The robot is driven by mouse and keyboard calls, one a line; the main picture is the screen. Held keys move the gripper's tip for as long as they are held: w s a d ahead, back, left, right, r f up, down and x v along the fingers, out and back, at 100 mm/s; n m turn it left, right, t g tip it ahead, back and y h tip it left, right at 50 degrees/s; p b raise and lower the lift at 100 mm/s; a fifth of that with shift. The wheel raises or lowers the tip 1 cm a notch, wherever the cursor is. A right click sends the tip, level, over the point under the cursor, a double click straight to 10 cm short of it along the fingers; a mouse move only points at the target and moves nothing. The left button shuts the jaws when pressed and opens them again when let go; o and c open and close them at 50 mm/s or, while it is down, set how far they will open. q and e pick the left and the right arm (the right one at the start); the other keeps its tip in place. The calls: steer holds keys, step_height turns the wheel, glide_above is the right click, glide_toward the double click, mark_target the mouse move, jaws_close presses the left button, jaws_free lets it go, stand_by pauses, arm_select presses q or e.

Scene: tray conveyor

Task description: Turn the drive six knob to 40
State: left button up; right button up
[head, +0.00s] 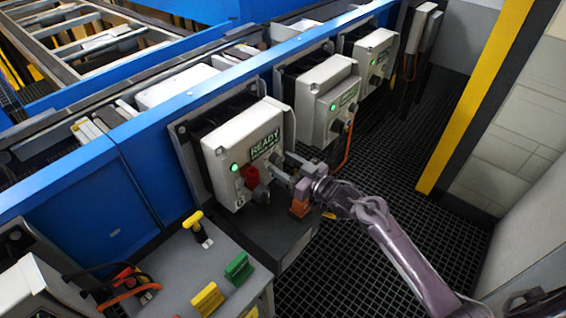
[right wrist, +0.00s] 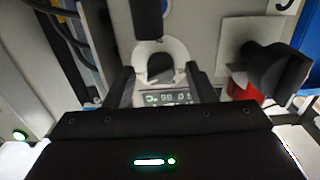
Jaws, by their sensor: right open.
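My right gripper (head: 280,167) is at the front of the nearest grey drive box (head: 222,158), which has a green lamp and a green READY display (head: 265,144). In the right wrist view the gripper (right wrist: 160,72) is open, its fingers either side of a pale round dial (right wrist: 160,48) with a dark centre. I cannot tell whether they touch it. A small display (right wrist: 167,98) with digits shows between the fingers, too blurred to read surely. A red switch (head: 250,176) with a dark handle (right wrist: 275,70) sits beside the dial. My left gripper is not seen.
Two more drive boxes (head: 326,95) (head: 372,55) stand farther along the blue rail (head: 230,75). In front is a grey bench (head: 190,262) with yellow and green blocks (head: 238,268). A yellow post (head: 478,95) stands at the right. The dark grating floor (head: 400,185) is clear.

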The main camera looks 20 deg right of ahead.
steer(key=shift+w+a, duration=0.25)
steer(key=shift+w, duration=0.05)
steer(key=c, duration=0.9)
steer(key=shift+c, duration=0.2)
steer(key=shift+n, duration=0.4)
steer(key=shift+n+b, duration=1.4)
steer(key=shift+n, duration=1.7)
